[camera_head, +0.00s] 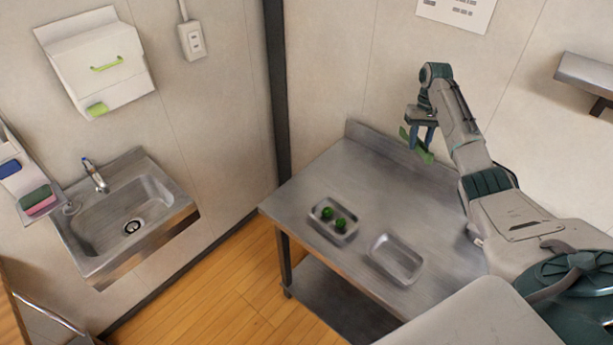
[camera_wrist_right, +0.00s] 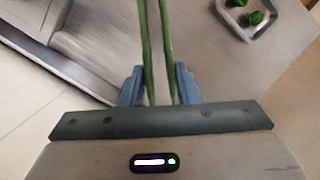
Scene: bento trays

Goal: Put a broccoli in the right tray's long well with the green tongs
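Two green broccoli pieces (camera_head: 327,213) (camera_head: 341,225) lie in the left metal tray (camera_head: 340,240) on the steel table. They also show at the top right of the right wrist view (camera_wrist_right: 256,18), in the tray's corner (camera_wrist_right: 243,36). The right tray (camera_head: 398,260) looks empty; its wells are too small to make out. My right gripper (camera_head: 422,138) is raised above the table's back edge, well away from the trays. Its blue fingers (camera_wrist_right: 159,86) are closed around the green tongs (camera_wrist_right: 167,50), whose two arms are slightly apart with nothing between them. My left gripper is not in view.
The steel table (camera_head: 330,178) has free room behind and left of the trays, and a raised lip at the back. A wall stands close behind it. A sink (camera_head: 130,215) is at the left, and a wall shelf (camera_head: 585,73) at the upper right.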

